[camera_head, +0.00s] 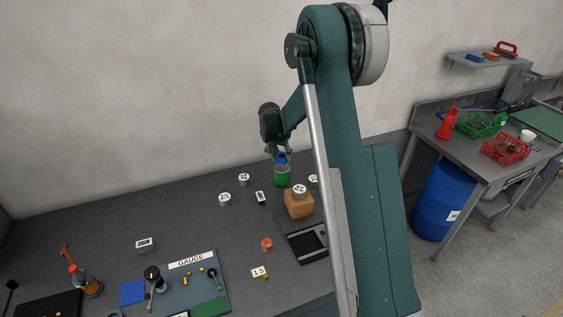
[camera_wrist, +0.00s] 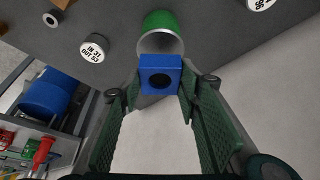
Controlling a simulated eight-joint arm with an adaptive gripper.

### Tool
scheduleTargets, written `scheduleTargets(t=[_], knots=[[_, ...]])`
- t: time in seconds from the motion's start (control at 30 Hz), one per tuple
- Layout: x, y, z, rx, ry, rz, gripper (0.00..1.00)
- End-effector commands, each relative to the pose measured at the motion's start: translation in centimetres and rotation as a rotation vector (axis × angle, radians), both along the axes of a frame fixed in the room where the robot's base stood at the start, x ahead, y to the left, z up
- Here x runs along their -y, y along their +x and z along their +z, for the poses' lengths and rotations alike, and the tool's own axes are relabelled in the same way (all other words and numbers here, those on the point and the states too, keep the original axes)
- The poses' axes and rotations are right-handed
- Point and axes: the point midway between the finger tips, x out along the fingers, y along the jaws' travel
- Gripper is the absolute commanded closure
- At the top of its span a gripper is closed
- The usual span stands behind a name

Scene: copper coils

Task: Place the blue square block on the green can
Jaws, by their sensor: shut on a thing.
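The blue square block (camera_wrist: 148,62) is between the two fingers of my gripper (camera_wrist: 160,86) in the wrist view; its near face has a dark round mark. My gripper (camera_head: 279,149) is shut on it. The green can (camera_wrist: 158,20) is just beyond the block, its pale end partly hidden by the block. In the head view the blue block (camera_head: 281,157) is directly over the green can (camera_head: 282,178), at the back of the dark table. I cannot tell whether block and can touch.
A brown box (camera_head: 299,207) with a white labelled disc on top stands just in front of the can. Several small labelled pieces (camera_head: 225,199) lie to the left. A gauge board (camera_head: 190,285) is at the front. My arm hides the table's right part.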

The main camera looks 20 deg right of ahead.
Motion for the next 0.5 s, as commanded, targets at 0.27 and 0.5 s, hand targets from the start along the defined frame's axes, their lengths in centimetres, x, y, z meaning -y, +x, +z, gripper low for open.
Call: scheduleTargets(t=[0.27,0.5], knots=[[0.0,0.0,-0.8,0.000,0.000,0.000,0.82],[0.0,0.0,-3.1,0.000,0.000,0.000,0.82]])
